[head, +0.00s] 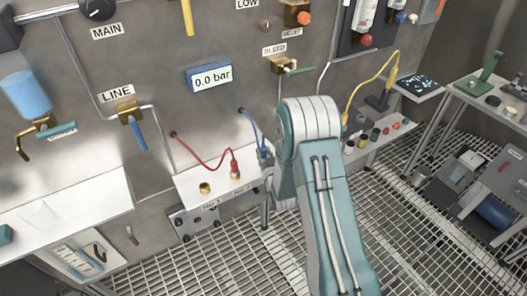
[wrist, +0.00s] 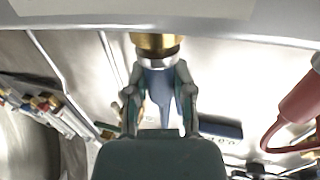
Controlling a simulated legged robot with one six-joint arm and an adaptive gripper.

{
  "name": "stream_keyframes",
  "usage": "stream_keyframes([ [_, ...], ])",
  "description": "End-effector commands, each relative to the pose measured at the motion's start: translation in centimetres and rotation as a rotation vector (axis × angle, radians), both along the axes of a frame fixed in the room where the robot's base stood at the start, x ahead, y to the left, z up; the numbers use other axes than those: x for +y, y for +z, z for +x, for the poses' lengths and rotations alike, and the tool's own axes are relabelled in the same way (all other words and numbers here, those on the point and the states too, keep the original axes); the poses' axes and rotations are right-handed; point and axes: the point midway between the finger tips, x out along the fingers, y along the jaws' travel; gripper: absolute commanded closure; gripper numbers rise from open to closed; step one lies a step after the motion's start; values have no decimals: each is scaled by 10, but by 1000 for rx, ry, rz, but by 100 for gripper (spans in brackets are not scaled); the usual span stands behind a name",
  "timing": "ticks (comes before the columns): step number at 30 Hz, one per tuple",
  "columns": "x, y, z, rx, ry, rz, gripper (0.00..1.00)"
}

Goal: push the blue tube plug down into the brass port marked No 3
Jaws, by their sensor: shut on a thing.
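The blue tube plug (wrist: 158,88) is between the two fingers of my gripper (wrist: 157,74), which is shut on it. In the wrist view the plug lines up with a brass port (wrist: 156,42), with a pale ring and a dark band between them. I cannot tell how far the plug sits in it. In the head view the blue plug (head: 265,153) shows just left of my arm, at the right end of a white shelf (head: 215,181). My fingers and the port below it are mostly hidden there.
A red plug (head: 234,170) with a red tube stands on the shelf; it also shows at the right of the wrist view (wrist: 300,100). An empty brass port (head: 204,188) is left of it. A blue tube (head: 250,127) runs from the panel.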

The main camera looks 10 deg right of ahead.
Motion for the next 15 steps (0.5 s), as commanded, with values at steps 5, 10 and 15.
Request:
stream_keyframes([
  [5, 0, -4, 0, -1, 0, 0, 100],
  [10, 0, -5, 0, -1, 0, 0, 29],
  [15, 0, -5, 0, -1, 0, 0, 29],
])
